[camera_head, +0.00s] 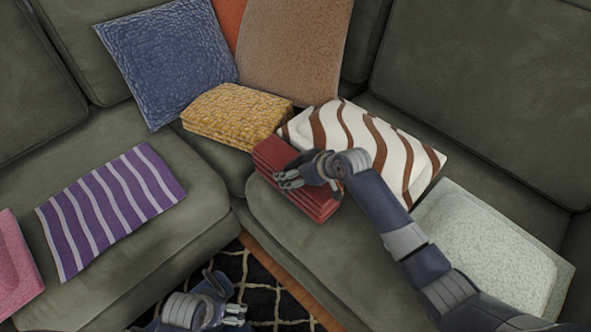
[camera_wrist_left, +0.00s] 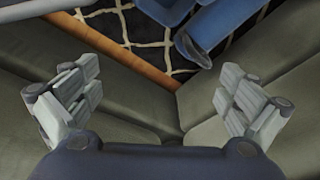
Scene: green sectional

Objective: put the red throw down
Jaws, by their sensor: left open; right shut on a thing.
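The red throw (camera_head: 318,207) is a folded stack on or just above the seat of the right-hand sofa section, beside the striped blanket; I cannot tell whether it bears on the cushion. My right gripper (camera_head: 286,181) reaches over it from the right and is shut on it, hiding part of its top. My left gripper (camera_head: 238,314) is low in the head view, over the dark rug and away from the throw. In the left wrist view my left gripper (camera_wrist_left: 158,98) is open, its fingers wide apart with nothing between them.
A folded yellow throw (camera_head: 235,113) and a brown-and-white striped blanket (camera_head: 420,160) lie close to the red throw. A pale green folded blanket (camera_head: 490,250) lies at right, a purple striped one (camera_head: 110,210) at left. Bare seat (camera_head: 290,235) shows in front of the red throw.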

